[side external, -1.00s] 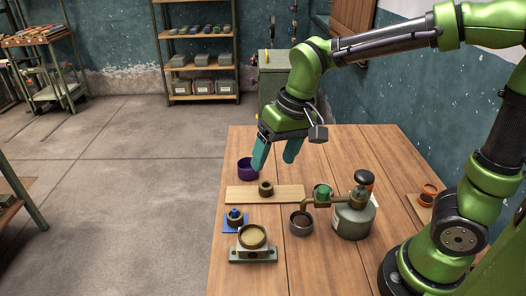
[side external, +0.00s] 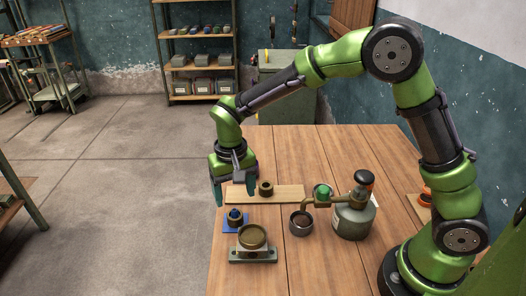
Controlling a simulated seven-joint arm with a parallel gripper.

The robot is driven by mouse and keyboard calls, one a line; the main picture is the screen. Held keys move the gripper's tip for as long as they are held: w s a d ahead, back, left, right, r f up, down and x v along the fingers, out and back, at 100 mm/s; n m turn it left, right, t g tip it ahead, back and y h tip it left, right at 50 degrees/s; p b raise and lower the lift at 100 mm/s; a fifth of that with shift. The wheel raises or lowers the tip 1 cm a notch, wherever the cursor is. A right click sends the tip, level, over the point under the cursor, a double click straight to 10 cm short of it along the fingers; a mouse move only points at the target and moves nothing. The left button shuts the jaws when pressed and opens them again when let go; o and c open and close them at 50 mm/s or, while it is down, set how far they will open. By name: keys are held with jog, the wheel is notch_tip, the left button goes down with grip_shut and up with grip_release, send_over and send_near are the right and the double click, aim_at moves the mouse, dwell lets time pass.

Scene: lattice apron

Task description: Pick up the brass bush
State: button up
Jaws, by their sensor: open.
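A short dark brass-coloured ring (side external: 266,188), which looks like the brass bush, sits upright on a pale wooden board (side external: 290,193). A similar ring with a blue piece in its middle (side external: 235,218) stands on a small blue mat (side external: 228,230). My gripper (side external: 234,192) points down with its teal fingers apart, nothing seen between them. It is over the left end of the board, left of the ring on it and behind the blue mat in the picture. Its height above the table is hard to tell.
A round brass-topped part on a grey block (side external: 253,254) stands at the front. The front right tabletop (side external: 335,268) is clear.

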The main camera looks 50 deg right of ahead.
aim_at(234, 209)
jog(key=f, duration=0.7)
jog(key=shift+w+a+f, duration=0.15)
jog(key=shift+w+f, duration=0.05)
jog(key=shift+c, duration=0.2)
jog(key=c, duration=1.3)
notch_tip(234, 209, up, 10)
jog(key=shift+f, duration=0.15)
jog(key=shift+c, duration=0.2)
jog(key=shift+f, duration=0.65)
